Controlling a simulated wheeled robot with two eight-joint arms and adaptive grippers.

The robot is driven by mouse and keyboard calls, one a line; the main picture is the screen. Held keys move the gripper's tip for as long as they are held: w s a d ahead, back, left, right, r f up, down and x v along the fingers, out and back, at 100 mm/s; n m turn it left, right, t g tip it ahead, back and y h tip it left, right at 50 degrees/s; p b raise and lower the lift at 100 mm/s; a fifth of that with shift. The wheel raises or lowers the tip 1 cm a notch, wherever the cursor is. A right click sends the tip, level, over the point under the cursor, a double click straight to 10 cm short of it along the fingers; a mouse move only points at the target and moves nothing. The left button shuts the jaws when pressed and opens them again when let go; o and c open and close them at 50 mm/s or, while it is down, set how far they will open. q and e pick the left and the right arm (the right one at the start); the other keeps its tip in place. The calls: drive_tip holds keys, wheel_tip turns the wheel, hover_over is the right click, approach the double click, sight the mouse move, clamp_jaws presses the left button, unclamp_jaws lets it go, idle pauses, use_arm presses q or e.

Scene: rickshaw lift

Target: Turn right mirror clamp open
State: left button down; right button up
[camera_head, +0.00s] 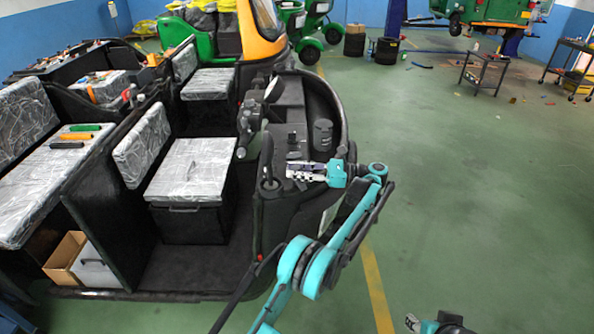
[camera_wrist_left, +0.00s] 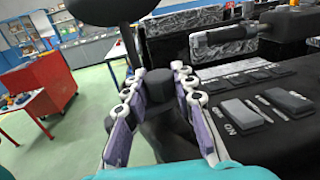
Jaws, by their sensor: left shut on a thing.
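My left gripper (camera_head: 296,171) reaches in over the right edge of the rickshaw's black dashboard (camera_head: 291,102), its fingers pointing left. In the left wrist view, its two purple-padded fingers (camera_wrist_left: 159,88) are closed on a short dark round knob (camera_wrist_left: 159,82), which seems to be the mirror clamp. A dark rounded piece, apparently the mirror (camera_wrist_left: 112,10), shows above it at the top edge. The clamp's lower part is hidden by the fingers. My right gripper (camera_head: 414,323) is only partly in view at the bottom edge, and its jaws are not clear.
A dashboard panel with flat switches (camera_wrist_left: 243,114) lies right of the fingers. A dark cylinder (camera_head: 322,135) stands on the dashboard near the gripper. Plastic-wrapped seats (camera_head: 188,170) are to the left.

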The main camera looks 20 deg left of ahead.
sight(296, 167)
use_arm(q)
drive_tip(key=c, duration=1.2)
unclamp_jaws()
wheel_tip(296, 167, up, 10)
drive_tip(key=shift+a, duration=0.1)
